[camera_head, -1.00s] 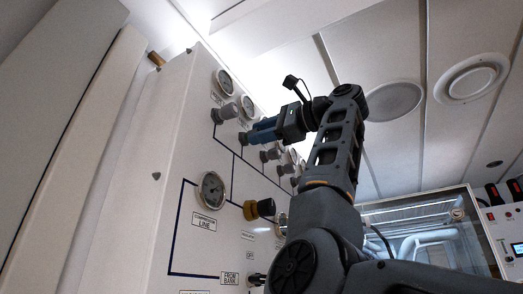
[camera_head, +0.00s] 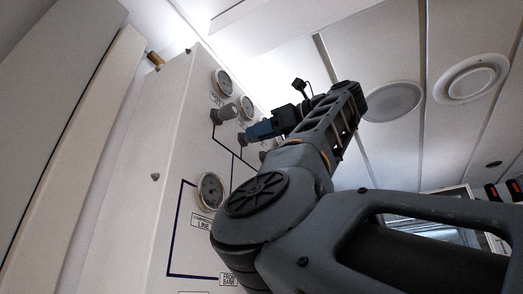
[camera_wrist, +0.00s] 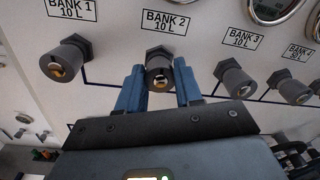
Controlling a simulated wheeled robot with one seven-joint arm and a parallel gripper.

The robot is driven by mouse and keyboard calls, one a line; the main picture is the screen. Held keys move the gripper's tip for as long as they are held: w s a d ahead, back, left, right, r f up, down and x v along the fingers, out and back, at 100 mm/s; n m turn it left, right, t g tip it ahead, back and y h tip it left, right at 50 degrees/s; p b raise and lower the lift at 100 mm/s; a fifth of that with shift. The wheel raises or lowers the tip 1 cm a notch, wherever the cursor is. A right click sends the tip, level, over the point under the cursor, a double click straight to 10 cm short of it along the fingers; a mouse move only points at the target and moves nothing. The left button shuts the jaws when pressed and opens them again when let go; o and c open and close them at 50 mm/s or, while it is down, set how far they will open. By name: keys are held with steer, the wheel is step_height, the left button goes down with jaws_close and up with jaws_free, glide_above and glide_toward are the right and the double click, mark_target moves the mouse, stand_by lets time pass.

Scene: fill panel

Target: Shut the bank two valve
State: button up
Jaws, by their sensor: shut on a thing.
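The bank two valve (camera_wrist: 159,72) is a dark grey knob with a brass centre, below the label "BANK 2 10 L" (camera_wrist: 166,22) in the wrist view. My gripper (camera_wrist: 159,88) has its two blue fingers on either side of this knob and is shut on it. In the head view my gripper (camera_head: 262,130) is up against the panel (camera_head: 170,120), and the fingers hide most of the knob there.
The bank 1 valve (camera_wrist: 66,59) is to the left in the wrist view. The bank 3 valve (camera_wrist: 233,78) and bank 4 valve (camera_wrist: 289,87) are close on the right. Gauges (camera_head: 222,82) line the panel above. A compressor line gauge (camera_head: 210,190) is lower down.

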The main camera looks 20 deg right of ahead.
steer(key=shift+f+m, duration=0.15)
steer(key=shift+m, duration=0.45)
steer(key=o, duration=1)
steer(key=shift+o, duration=0.2)
steer(key=shift+s, duration=0.1)
steer(key=b+v, duration=0.2)
steer(key=v, duration=0.5)
steer(key=shift+s+d+b, duration=0.2)
steer(key=shift+b, duration=0.1)
